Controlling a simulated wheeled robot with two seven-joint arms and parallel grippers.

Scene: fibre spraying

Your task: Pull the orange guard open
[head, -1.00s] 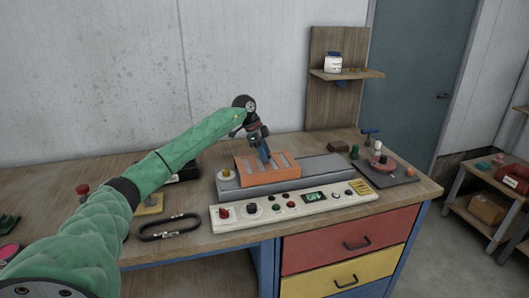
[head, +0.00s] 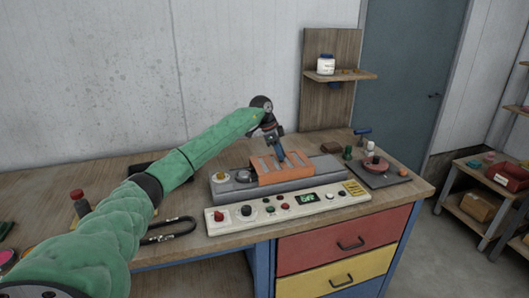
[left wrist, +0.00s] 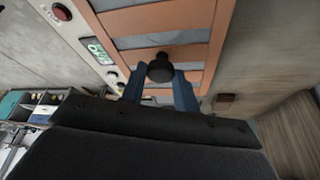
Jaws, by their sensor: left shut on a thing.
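The orange guard (head: 268,177) is a slotted cover sitting over the grey machine bed (head: 330,165) on the workbench. To its left, a stretch of the bed and a dark round part (head: 243,177) show uncovered. My left gripper (head: 281,157) reaches down to the top of the guard with its blue fingers. In the left wrist view, the fingers (left wrist: 160,88) stand either side of the guard's black knob (left wrist: 160,67) and are shut on it. The guard's slots (left wrist: 160,20) show beyond the knob. My right gripper is not in view.
A white control panel (head: 262,213) with buttons and a small green display lies along the front of the machine. A dark plate (head: 391,180) with a red disc stands to the right. A black carabiner-like loop (head: 170,238) lies at left. A shelf (head: 345,76) stands behind.

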